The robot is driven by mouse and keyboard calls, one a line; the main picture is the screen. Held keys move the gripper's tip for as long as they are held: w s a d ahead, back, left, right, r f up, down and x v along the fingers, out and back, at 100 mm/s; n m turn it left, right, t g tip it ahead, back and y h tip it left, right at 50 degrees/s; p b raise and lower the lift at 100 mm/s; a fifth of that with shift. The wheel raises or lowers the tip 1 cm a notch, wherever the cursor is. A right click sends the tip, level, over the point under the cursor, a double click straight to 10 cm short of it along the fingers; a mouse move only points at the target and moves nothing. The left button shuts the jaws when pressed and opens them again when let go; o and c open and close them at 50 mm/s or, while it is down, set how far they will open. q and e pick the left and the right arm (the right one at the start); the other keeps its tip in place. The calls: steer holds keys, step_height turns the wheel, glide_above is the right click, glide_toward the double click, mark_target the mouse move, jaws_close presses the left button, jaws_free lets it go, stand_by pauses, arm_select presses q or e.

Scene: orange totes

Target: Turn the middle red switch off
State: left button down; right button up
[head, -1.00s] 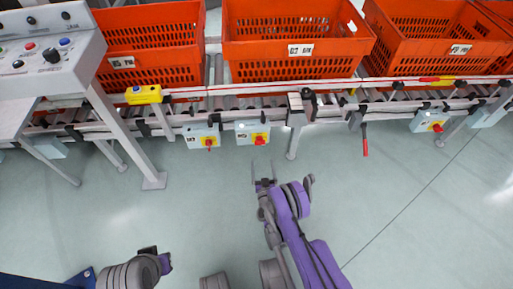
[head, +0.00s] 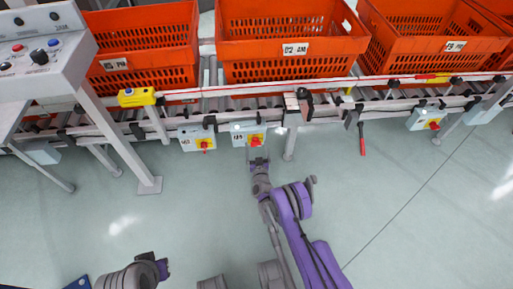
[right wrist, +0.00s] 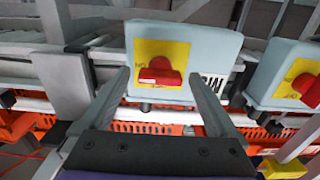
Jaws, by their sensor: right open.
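Three grey boxes with red rotary switches on yellow plates hang along the conveyor's front rail. The middle red switch (head: 255,141) is right ahead of my right gripper (head: 258,158). In the right wrist view the middle red switch (right wrist: 159,72) shows between the two spread fingers of my right gripper (right wrist: 159,77), which is open and empty. Whether the fingers touch the box cannot be told. The left red switch (head: 204,144) is close beside it, and the right red switch (head: 434,125) is farther off. My left gripper (head: 163,268) is low at the left, its jaws unclear.
Orange totes (head: 290,50) stand on the roller conveyor behind the rail. A grey control panel (head: 40,45) on legs is at the left. A yellow box (head: 137,97) and a red-handled lever (head: 362,140) are on the rail. The floor in front is clear.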

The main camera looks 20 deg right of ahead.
steer(key=c, duration=1.4)
steer(key=shift+n, duration=0.4)
steer(key=n, duration=1.7)
steer(key=shift+p, duration=0.3)
steer(key=o, duration=1.4)
